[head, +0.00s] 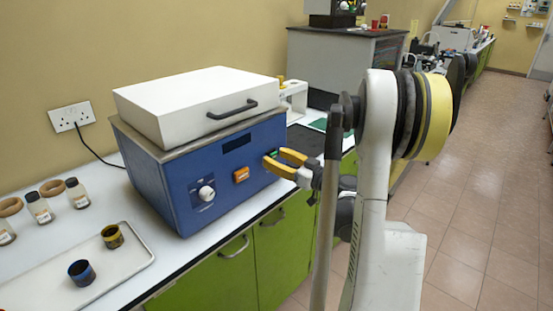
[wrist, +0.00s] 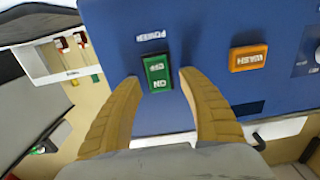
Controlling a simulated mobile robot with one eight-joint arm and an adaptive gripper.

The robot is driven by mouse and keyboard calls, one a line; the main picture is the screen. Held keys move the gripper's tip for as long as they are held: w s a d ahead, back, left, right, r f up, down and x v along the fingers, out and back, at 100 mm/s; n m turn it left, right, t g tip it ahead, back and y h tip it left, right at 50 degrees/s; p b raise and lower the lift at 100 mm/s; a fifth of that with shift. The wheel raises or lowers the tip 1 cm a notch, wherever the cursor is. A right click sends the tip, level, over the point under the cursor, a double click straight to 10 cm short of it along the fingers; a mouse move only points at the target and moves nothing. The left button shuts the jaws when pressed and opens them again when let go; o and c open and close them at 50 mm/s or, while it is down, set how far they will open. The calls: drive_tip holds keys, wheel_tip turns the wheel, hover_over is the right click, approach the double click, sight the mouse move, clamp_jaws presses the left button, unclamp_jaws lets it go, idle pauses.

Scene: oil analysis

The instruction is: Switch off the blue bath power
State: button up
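The blue bath (head: 185,185) stands on the white bench with its white lid closed. Its green power switch (wrist: 157,72) shows in the wrist view under the POWER label, marked ON and OFF; which side is pressed I cannot tell. In the head view the switch (head: 274,153) is a small green patch beside my fingertips. My gripper (head: 273,158) has its yellow fingers apart and holds nothing. In the wrist view the fingertips (wrist: 160,72) lie on either side of the switch, close to the front panel; whether they touch it I cannot tell.
An orange WASH button (wrist: 248,57) sits beside the switch and also shows in the head view (head: 241,174). A white knob (head: 206,193) is farther left. A tray (head: 120,275) with two small cups and several bottles stand left of the bath. The aisle floor (head: 470,220) is clear.

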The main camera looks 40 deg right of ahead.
drive_tip(key=shift+s, duration=0.1)
drive_tip(key=s, duration=1.1)
drive_tip(key=shift+s+d, duration=0.4)
drive_tip(key=shift+d, duration=0.05)
